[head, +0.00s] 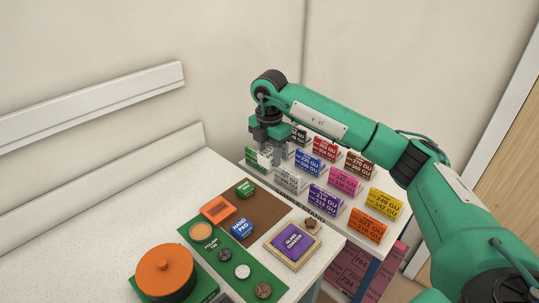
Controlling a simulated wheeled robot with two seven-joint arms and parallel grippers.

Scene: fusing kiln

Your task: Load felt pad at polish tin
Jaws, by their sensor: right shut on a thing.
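My right gripper (268,152) points down at the far-left corner of the card rack and is shut on a small pale thing, mostly hidden by the fingers. I cannot tell whether this is the felt pad. The polish tin (201,231) is a round tan-topped thing on the green strip of the table, beside a label reading polish tin. It is well to the left of and nearer than my right gripper. No thing in view is clearly a felt pad. My left gripper is not in view.
A rack (317,206) holds several coloured cards, with a green card (252,157) beside my gripper. An orange lidded pot (165,271), an orange block (218,209), a blue hand pad sign (240,228) and a purple tray (293,241) stand nearby. The white tabletop (100,238) at left is clear.

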